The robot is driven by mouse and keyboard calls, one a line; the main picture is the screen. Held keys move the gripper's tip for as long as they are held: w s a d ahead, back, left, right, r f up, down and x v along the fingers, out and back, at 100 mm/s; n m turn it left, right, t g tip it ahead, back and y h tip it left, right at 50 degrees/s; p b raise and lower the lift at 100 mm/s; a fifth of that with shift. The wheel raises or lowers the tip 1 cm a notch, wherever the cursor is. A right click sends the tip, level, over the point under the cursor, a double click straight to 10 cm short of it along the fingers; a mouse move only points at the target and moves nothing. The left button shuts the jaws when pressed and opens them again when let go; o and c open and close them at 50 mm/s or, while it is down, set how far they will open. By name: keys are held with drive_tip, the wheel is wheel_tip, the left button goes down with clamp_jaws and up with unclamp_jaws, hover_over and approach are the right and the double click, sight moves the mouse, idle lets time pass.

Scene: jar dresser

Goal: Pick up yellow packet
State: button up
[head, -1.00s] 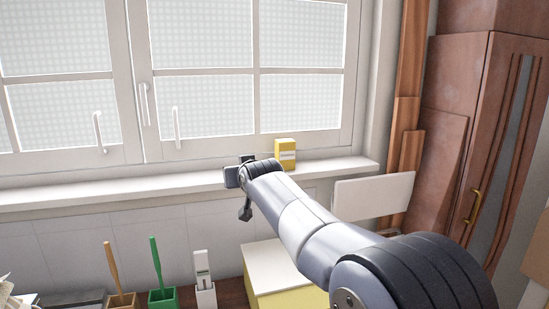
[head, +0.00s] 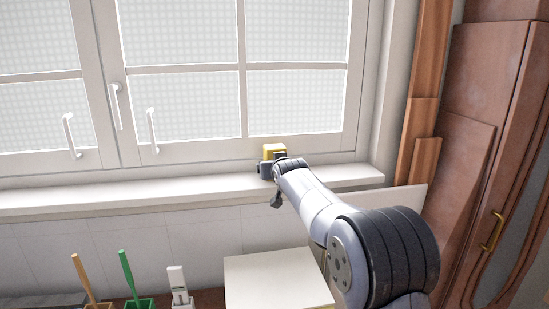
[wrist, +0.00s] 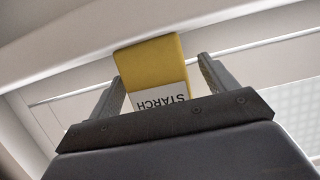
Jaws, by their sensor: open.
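The yellow packet (head: 274,150) stands on the white window sill (head: 215,190) in the head view, partly hidden behind my gripper (head: 270,163). In the wrist view the packet (wrist: 150,62) appears upside down, with a white label reading "STARCH". My gripper (wrist: 160,88) is open there, with one finger on each side of the packet. Gaps show between the packet and both fingers. The label's lower part is hidden by the gripper body.
The window (head: 180,90) with white handles rises behind the sill. Below stand a white-topped box (head: 270,278), a green brush holder (head: 138,303) and a white holder (head: 180,288). A brown cabinet (head: 490,130) is at right. The sill left of my gripper is clear.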

drive_tip(key=shift+w+a+f, duration=0.1)
drive_tip(key=shift+w+f, duration=0.1)
drive_tip(key=shift+w, duration=0.2)
drive_tip(key=shift+c, duration=0.2)
drive_tip(key=shift+r, duration=0.1)
drive_tip(key=c, duration=1.1)
drive_tip(key=shift+c, duration=0.2)
